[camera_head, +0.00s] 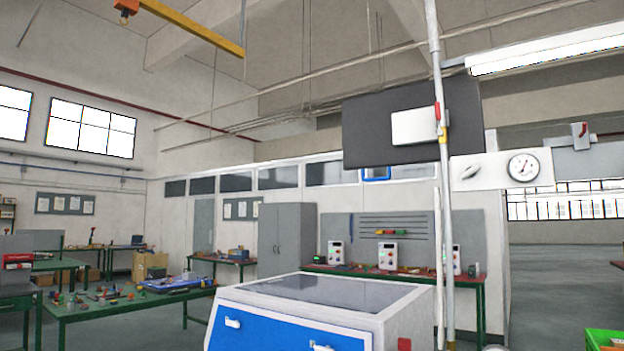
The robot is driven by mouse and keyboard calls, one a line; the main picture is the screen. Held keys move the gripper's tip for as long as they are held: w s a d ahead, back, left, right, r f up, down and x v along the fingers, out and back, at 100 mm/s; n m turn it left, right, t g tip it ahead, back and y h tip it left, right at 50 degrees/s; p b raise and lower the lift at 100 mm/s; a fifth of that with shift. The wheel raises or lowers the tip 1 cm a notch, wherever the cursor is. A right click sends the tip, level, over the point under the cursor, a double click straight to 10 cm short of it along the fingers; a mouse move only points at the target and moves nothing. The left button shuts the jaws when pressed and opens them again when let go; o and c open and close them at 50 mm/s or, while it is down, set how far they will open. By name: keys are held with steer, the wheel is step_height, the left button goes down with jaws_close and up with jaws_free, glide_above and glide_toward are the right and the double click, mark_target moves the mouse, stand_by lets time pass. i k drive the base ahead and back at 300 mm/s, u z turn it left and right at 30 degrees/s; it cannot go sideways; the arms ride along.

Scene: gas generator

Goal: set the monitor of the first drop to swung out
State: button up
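A large dark flat panel (365,136), which looks like the monitor, hangs high at the right of the middle. A white box (412,127) sits in front of it, beside a vertical pale pole (434,50). A small red part (438,111) and a yellow part are on the pole at that height. I cannot tell how the panel is hinged or whether it is swung out. My gripper is not in view.
A white plate with a round gauge (523,167) is right of the pole. A blue-and-white cabinet (270,325) stands low in front. Green workbenches (85,308) with tools stand at the left. A green crate (604,339) is at bottom right. Grey floor shows at the right.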

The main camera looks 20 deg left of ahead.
mark_target(396, 126)
steer(key=u, duration=0.1)
steer(key=k, duration=0.45)
steer(key=u, duration=1.35)
steer(key=i, duration=2.2)
steer(key=z, duration=1.35)
steer(key=i, duration=0.5)
steer(key=z, duration=0.65)
